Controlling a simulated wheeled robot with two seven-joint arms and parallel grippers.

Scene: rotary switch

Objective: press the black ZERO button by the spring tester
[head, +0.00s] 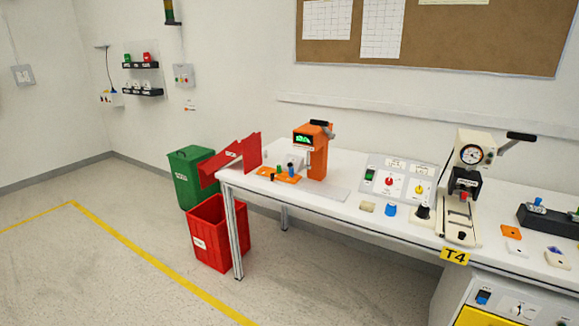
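An orange bench device (317,158) with a lit green display and a dark lever on top stands on a pale plate at the left part of the white table. It looks like the spring tester, but no label on it is readable. A button marked ZERO cannot be made out at this size. A cream press (469,170) with a round dial and a black-gripped lever stands farther right. Neither of my grippers is in view.
A control panel (396,181) with red and yellow knobs lies between the two devices. A red bin (219,235) and a green bin (190,175) stand on the floor. Open floor lies left.

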